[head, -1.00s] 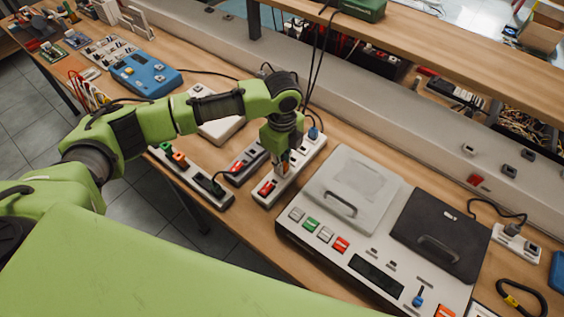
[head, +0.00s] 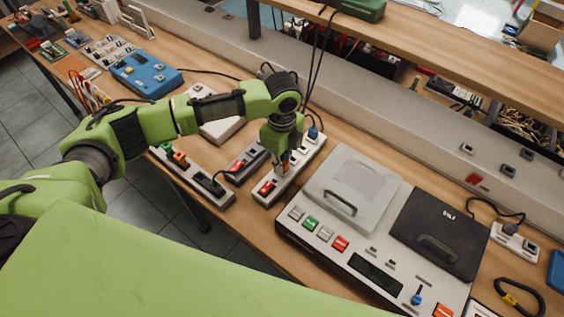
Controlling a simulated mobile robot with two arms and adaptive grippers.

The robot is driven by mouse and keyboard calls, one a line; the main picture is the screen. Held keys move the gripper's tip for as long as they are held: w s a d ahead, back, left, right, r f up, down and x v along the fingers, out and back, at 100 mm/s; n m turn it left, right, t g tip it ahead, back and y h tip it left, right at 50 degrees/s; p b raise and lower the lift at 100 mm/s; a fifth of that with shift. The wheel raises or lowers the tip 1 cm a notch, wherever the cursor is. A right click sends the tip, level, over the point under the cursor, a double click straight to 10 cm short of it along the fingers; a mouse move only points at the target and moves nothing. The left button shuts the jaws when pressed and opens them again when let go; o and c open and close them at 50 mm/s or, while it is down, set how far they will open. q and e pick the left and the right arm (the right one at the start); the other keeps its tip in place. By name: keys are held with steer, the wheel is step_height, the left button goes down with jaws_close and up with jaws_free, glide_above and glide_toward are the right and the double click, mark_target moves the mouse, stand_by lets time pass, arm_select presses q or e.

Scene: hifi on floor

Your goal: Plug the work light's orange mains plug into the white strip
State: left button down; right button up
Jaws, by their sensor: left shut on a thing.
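The white strip (head: 309,152) lies on the wooden bench in the middle of the head view, with a red switch at its near end and a blue plug (head: 313,133) at its far end. My left gripper (head: 284,165) points down over the strip's middle sockets. It is shut on the orange plug (head: 285,168), of which only a small orange part shows between the fingers. The gripper hides the sockets below it, so I cannot tell whether the plug is seated. My right gripper is not in view.
A grey strip (head: 246,162) lies just left of the white one. A large grey device (head: 324,262) stands close on the right. Cables hang behind my gripper.

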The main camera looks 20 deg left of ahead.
arm_select(q)
steer(key=shift+p, duration=0.4)
stand_by(0.7)
steer(key=c, duration=1.9)
jaws_free()
step_height(320, 180, up, 17)
steer(key=p, duration=0.6)
steer(key=shift+f, duration=0.1)
